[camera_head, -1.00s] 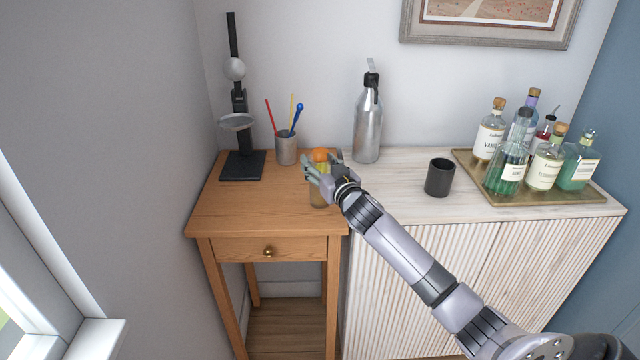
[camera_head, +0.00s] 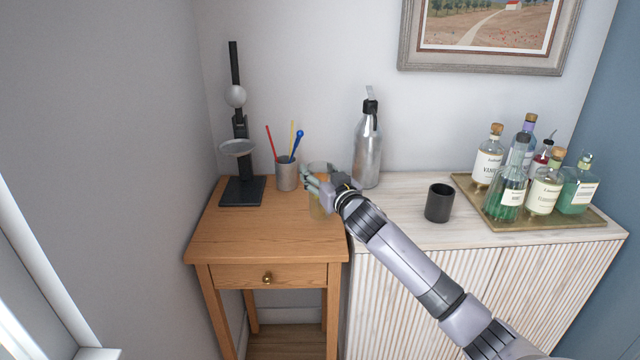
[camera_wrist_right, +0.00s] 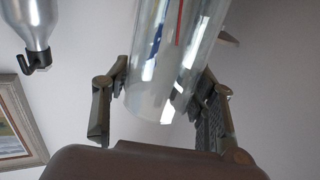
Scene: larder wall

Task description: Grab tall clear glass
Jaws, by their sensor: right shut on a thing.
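The tall clear glass (camera_wrist_right: 168,75) fills the middle of the right wrist view, between the two fingers. My right gripper (camera_wrist_right: 163,98) is shut on it, with a finger against each side. Red and blue sticks show through the glass. In the head view my right gripper (camera_head: 322,184) is at the right back part of the small wooden table. The glass (camera_head: 319,207) shows faintly below and above the fingers, roughly upright. I cannot tell whether its base touches the table. My left gripper is in neither view now.
A pencil cup (camera_head: 287,174) and a black stand (camera_head: 241,188) are behind and left. A silver bottle (camera_head: 367,150) stands close behind my right wrist. A black cup (camera_head: 439,203) and a tray (camera_head: 500,222) of bottles are on the right cabinet. The table's front left is bare.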

